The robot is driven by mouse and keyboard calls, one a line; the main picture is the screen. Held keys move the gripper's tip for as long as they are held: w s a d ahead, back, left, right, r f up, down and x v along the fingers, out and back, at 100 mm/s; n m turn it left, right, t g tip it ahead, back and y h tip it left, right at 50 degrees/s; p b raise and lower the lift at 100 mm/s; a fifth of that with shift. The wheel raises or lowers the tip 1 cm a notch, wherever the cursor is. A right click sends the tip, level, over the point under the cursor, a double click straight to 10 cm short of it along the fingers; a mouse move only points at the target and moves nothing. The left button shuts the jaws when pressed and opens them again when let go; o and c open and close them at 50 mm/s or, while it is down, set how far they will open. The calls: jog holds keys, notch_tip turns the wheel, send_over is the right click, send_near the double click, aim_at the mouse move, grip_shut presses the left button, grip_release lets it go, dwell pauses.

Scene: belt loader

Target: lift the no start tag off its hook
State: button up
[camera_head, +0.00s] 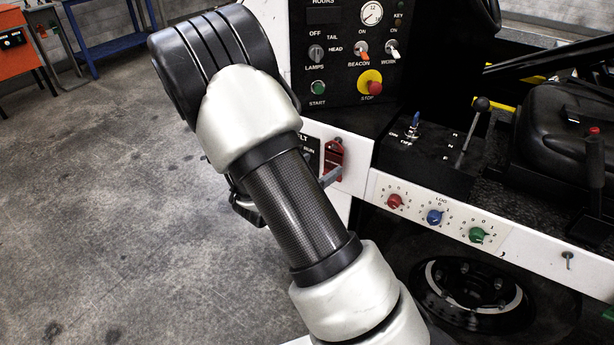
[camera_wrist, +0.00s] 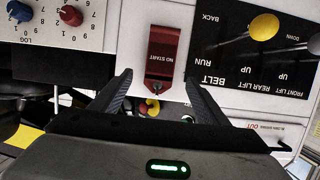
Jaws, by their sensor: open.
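The red no start tag (camera_wrist: 163,48) hangs flat against the white panel in the wrist view. Its end with a small hole and a metal fitting lies toward my gripper, and the hook there is too small to make out clearly. My gripper (camera_wrist: 158,78) is open, with one dark finger on each side of the tag's near end and nothing seen between them being held. In the head view the red tag (camera_head: 333,155) shows beside my arm, with a grey finger tip just below it. Most of my gripper is hidden behind my arm there.
A black belt and lift panel (camera_wrist: 255,50) with a yellow knob is right of the tag in the wrist view. A strip of red, blue and green dials (camera_head: 435,216) runs along the white body. A black lever (camera_head: 472,130) stands above it. Open floor lies at left.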

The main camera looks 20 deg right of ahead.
aim_at(333, 155)
jog(key=b+x, duration=0.1)
jog(key=x, duration=0.6)
jog(key=shift+w+f, duration=0.1)
jog(key=shift+c, duration=0.5)
jog(key=c, duration=1)
jog(key=shift+r, duration=0.45)
jog(key=shift+c, duration=0.2)
jog(key=shift+a+p, duration=0.1)
jog(key=shift+p, duration=0.2)
jog(key=shift+v, duration=0.8)
jog(key=shift+p, duration=0.35)
jog(key=shift+p+v, duration=0.45)
jog(key=shift+v, duration=0.6)
